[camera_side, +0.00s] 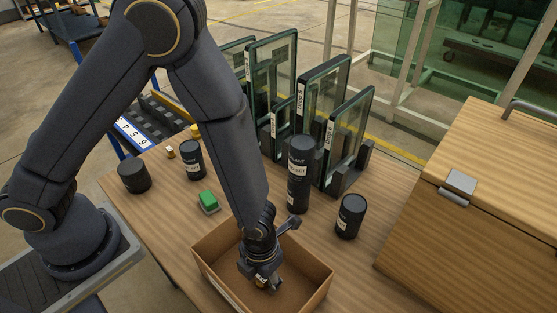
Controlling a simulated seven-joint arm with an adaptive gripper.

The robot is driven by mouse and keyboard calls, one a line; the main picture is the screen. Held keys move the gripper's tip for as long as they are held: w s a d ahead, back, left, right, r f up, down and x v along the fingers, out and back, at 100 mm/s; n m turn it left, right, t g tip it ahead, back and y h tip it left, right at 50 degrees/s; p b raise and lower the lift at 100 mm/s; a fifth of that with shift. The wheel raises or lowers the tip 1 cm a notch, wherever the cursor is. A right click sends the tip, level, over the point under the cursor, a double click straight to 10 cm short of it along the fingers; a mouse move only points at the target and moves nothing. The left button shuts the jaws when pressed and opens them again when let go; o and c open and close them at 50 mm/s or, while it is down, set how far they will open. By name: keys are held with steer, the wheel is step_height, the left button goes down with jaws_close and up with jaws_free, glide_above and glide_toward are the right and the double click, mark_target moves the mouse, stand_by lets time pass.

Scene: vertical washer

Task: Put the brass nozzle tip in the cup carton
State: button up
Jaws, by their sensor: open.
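The cup carton (313,271) is an open brown cardboard box at the front of the wooden table. My gripper (266,283) points down into the carton's opening, with its fingers open. A small brass-coloured piece, seemingly the brass nozzle tip (262,281), shows right at the fingertips, inside the carton's outline. The fingers partly hide it, and I cannot tell whether it touches the carton floor.
Black cylinders stand behind the carton, a tall one (300,175) and a short one (350,217) among them. A green block (208,201) lies to the left. Glass panes (330,100) stand in a rack behind. A wooden chest (480,200) fills the right.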

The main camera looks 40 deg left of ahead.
steer(key=shift+r, duration=0.1)
step_height(320, 180, up, 12)
steer(key=w+a+r+n+t, duration=0.2)
steer(key=w+a+r+n, duration=0.2)
steer(key=a+r+n, duration=0.5)
steer(key=s+a+r+n+t, duration=0.1)
steer(key=s+a+r+n, duration=0.2)
steer(key=n, duration=1)
steer(key=s+a+r+n+t, duration=0.2)
steer(key=a+r+n, duration=0.6)
steer(key=n, duration=0.6)
steer(key=shift+s+a+r+t, duration=0.3)
steer(key=shift+s+a+r, duration=0.1)
steer(key=shift+s+a, duration=0.35)
